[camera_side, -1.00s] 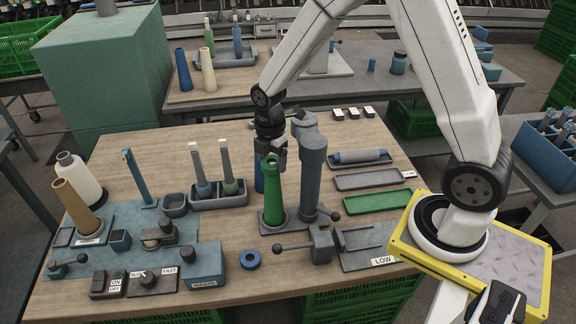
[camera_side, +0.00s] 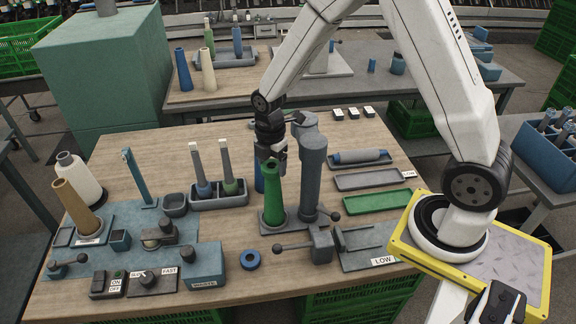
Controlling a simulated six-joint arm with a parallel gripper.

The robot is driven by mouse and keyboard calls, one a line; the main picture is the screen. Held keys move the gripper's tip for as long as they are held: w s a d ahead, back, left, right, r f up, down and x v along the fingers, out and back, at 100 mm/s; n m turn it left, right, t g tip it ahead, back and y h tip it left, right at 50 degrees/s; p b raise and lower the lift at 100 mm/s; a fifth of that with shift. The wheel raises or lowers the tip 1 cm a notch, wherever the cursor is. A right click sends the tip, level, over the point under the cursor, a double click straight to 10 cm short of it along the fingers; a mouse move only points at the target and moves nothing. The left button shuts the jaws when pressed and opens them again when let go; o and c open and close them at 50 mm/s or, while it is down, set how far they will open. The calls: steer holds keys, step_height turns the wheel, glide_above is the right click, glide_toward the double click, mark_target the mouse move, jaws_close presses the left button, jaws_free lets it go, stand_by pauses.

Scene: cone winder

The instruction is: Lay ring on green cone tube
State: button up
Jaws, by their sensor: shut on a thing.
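The green cone tube (camera_side: 273,197) stands upright at the grey stand (camera_side: 313,180) in the middle of the bench. My gripper (camera_side: 274,160) is at the tube's upper end and shut on it; the jaws are partly hidden behind the tube. A blue ring (camera_side: 250,260) lies flat on the bare wood in front of the tube, to its left, apart from my gripper.
A blue upright piece (camera_side: 259,178) shows close behind the green tube. A lever (camera_side: 292,247) sticks out low in front of the stand. A blue waste box (camera_side: 205,270) is left of the ring. Trays (camera_side: 374,181) lie at the right. Bare wood surrounds the ring.

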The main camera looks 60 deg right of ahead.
steer(key=shift+f, duration=0.35)
stand_by(0.9)
steer(key=o, duration=1)
steer(key=shift+o, duration=0.2)
steer(key=shift+r, duration=0.2)
steer(key=shift+r, duration=3.8)
steer(key=s+a+m+t, duration=0.1)
steer(key=s+m+t, duration=0.1)
steer(key=s+m, duration=0.9)
steer(key=m, duration=0.7)
steer(key=shift+s+a+t, duration=0.2)
steer(key=shift+s+t, duration=0.1)
steer(key=shift+s, duration=0.1)
